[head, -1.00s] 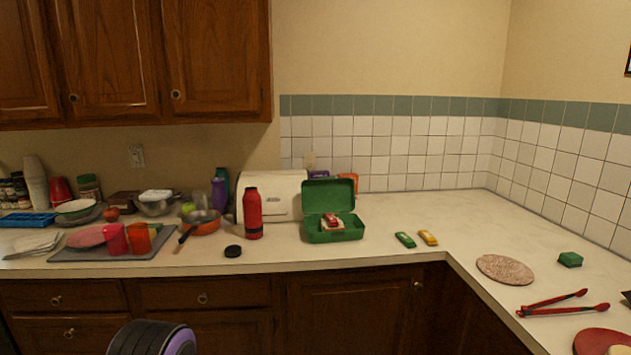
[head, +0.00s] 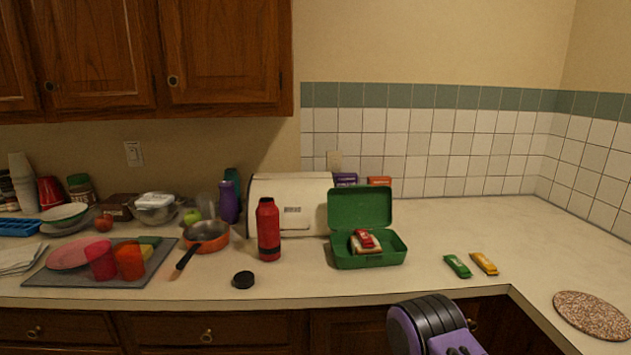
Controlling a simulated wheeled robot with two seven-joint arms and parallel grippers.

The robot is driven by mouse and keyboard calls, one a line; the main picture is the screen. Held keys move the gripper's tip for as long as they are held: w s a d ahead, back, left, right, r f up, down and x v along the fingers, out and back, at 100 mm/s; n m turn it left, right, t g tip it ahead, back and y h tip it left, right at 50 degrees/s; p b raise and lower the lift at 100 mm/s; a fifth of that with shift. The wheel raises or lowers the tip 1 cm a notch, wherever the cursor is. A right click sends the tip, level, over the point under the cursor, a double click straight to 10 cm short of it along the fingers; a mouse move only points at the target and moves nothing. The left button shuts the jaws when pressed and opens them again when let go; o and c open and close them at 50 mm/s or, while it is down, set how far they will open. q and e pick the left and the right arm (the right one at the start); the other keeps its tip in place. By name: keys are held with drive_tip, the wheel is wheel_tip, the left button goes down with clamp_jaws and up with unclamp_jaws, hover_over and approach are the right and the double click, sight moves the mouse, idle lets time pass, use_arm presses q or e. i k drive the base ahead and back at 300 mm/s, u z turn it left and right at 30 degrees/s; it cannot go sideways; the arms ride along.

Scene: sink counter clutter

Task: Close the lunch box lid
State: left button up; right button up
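The green lunch box (head: 370,260) stands on the counter right of the middle, in front of the white bread bin. Its lid (head: 360,207) is open and stands upright at the back. A sandwich (head: 365,248) and a red packet (head: 365,238) lie inside the box. Part of one of my arms, black and purple, shows at the bottom right of the middle, below the counter edge. Neither gripper's fingers are in view.
A red bottle (head: 269,230) and a black cap (head: 243,280) stand left of the box. A green bar (head: 457,266) and a yellow bar (head: 484,263) lie right of it. The bread bin (head: 290,200) is close behind. Counter in front of the box is clear.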

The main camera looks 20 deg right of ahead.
sight(354, 206)
drive_tip(key=z, duration=0.35)
drive_tip(key=i, duration=0.9)
drive_tip(key=z, duration=0.6)
